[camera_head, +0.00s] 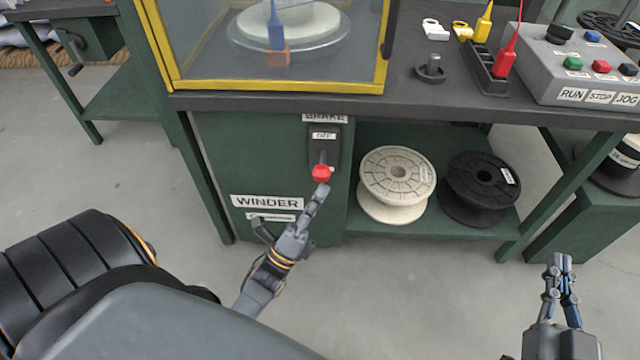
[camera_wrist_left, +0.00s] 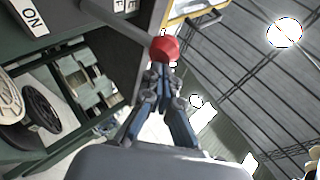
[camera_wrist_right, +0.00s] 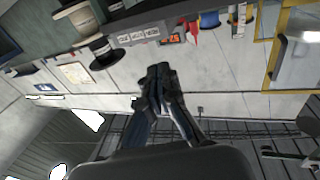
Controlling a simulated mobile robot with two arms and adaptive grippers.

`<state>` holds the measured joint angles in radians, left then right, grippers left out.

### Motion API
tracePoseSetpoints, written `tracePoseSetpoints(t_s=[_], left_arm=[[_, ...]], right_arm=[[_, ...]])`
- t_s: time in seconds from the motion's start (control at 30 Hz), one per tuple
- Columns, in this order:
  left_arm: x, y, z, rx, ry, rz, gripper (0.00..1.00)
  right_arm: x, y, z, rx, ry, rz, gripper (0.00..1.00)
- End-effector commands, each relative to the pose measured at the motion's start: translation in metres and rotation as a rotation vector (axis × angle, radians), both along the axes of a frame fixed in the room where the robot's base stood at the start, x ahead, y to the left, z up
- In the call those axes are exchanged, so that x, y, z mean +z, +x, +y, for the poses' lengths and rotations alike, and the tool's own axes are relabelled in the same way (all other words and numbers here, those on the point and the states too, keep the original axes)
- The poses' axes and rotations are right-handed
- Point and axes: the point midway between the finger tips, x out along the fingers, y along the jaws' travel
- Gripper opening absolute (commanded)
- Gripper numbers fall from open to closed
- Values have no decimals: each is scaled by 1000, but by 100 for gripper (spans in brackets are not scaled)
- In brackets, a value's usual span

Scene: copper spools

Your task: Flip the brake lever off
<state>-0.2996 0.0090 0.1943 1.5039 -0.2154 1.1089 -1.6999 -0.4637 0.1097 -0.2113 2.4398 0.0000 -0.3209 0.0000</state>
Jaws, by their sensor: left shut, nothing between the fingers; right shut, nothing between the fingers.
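The brake lever has a red knob (camera_head: 321,173) at the end of a dark arm and stands out from a dark plate (camera_head: 324,142) on the green winder cabinet, under the BRAKE label (camera_head: 324,118). An OFF label shows at the top of the plate. My left gripper (camera_head: 322,190) is shut, with its fingertips just below the knob. In the left wrist view the red knob (camera_wrist_left: 164,49) is right at the fingertips; I cannot tell if they touch. My right gripper (camera_head: 559,258) is shut and empty, low at the right, away from the cabinet.
A white spool (camera_head: 375,205) and a black spool (camera_head: 482,190) sit on the shelf right of the cabinet. A crank handle (camera_head: 262,230) sticks out below the WINDER label (camera_head: 267,203). A control box (camera_head: 590,75) is on the bench top. The floor in front is clear.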

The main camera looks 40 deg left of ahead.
Motion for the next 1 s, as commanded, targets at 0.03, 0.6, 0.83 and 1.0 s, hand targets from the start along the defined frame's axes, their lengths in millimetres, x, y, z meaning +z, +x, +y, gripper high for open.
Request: tracePoseSetpoints(t_s=[0.03,0.6,0.83,1.0], left_arm=[[4,0,0,1,-5,6,0],[9,1,1,1,-24,33,0],[10,2,1,1,-25,29,0],[11,2,2,2,-24,27,0]], right_arm=[[-8,-1,-2,-4,-16,60,0],[-67,-14,-14,-23,-93,368,0],[-67,-14,-14,-23,-93,368,0],[-67,-14,-14,-23,-92,366,0]])
